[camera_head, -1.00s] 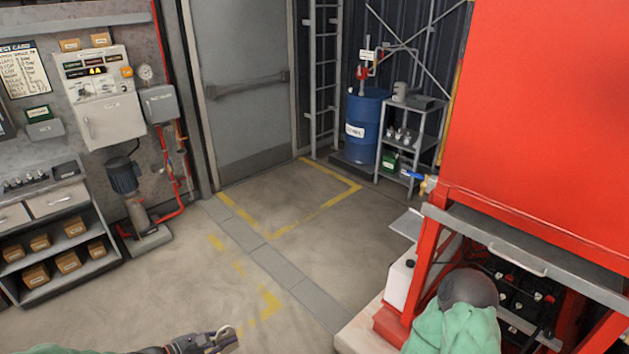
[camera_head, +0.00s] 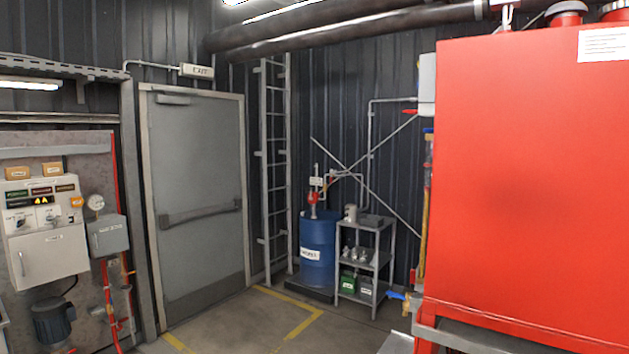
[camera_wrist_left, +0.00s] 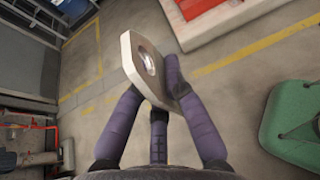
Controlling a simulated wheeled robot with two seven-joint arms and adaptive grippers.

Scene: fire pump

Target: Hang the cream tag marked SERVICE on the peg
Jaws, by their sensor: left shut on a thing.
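A cream tag (camera_wrist_left: 133,62) with a round metal-rimmed hole is in my left gripper (camera_wrist_left: 160,98) in the left wrist view. The purple fingers are shut on its lower part, and the tag stands up tilted beyond them. No writing is legible on the side I see. Neither gripper shows in the head view, and my right gripper cannot be made out in the wrist view. I cannot make out the peg in either view.
A control cabinet (camera_head: 47,258) and a gauge (camera_head: 96,203) are on the left wall. A grey door (camera_head: 198,200), a blue drum (camera_head: 318,250) and a metal shelf (camera_head: 365,262) stand at the back. A large red housing (camera_head: 525,190) fills the right. Floor before the door is clear.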

